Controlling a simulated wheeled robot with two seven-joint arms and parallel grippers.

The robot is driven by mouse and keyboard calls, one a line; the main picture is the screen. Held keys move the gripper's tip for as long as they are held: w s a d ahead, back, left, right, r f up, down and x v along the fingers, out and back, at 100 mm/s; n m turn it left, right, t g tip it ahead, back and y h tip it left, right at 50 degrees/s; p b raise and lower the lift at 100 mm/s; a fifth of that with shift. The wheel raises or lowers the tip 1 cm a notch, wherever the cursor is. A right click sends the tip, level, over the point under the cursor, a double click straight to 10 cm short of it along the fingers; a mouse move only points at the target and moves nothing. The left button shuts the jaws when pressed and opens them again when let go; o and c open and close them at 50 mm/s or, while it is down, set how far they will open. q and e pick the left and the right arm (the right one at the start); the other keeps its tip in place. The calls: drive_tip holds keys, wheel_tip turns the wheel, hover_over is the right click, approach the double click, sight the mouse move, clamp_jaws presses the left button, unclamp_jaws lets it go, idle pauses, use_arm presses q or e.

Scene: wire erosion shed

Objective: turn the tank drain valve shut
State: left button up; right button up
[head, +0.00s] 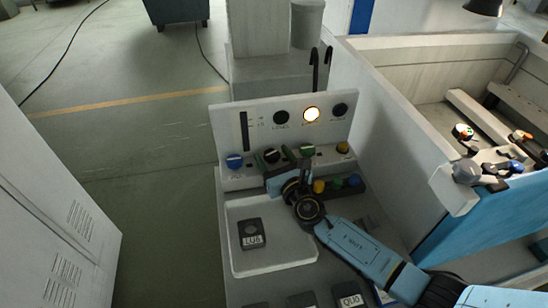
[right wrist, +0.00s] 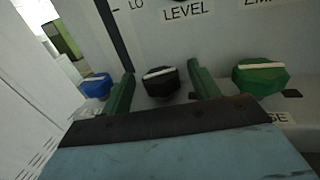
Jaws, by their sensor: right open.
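A row of knobs with pale bars across their tops runs along the panel: a blue knob (head: 234,161), a black knob (head: 271,156), a green knob (head: 307,150) and a yellow knob (head: 342,147). I cannot read which one is the tank drain valve. My right gripper (right wrist: 162,82) is open, its two green fingers on either side of the black knob (right wrist: 160,80) in the right wrist view. I cannot tell whether they touch it. The blue knob (right wrist: 96,86) is left of the fingers and the green knob (right wrist: 260,76) is right. My left gripper is out of view.
The upright panel (head: 228,125) has a dark vertical level slot (head: 244,132) and a lit round lamp (head: 311,114) between two dark ones. A white tray (head: 238,265) holds a dark labelled block (head: 251,233). A large open tank (head: 385,110) stands at the right.

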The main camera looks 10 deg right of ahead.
drive_tip(key=shift+c, duration=0.4)
drive_tip(key=c, duration=0.9)
drive_tip(key=shift+a+r+m+h+p, duration=0.1)
drive_tip(key=shift+a+m+h+p, duration=0.1)
drive_tip(key=shift+m+h+p, duration=0.65)
drive_tip(key=shift+a+m+h+b, duration=0.1)
drive_tip(key=shift+m+h+b, duration=0.25)
drive_tip(key=shift+h, duration=0.5)
drive_tip(key=shift+m+h, duration=1.1)
drive_tip(key=shift+h, duration=0.8)
drive_tip(key=o, duration=1)
drive_tip(key=s, duration=0.4)
drive_tip(key=s+a, duration=0.1)
drive_tip(key=s, duration=0.3)
drive_tip(key=s+a, duration=0.1)
drive_tip(key=s, duration=0.4)
drive_tip(key=shift+s+a+b, duration=0.1)
drive_tip(key=shift+a+b, duration=0.05)
drive_tip(key=shift+b, duration=0.15)
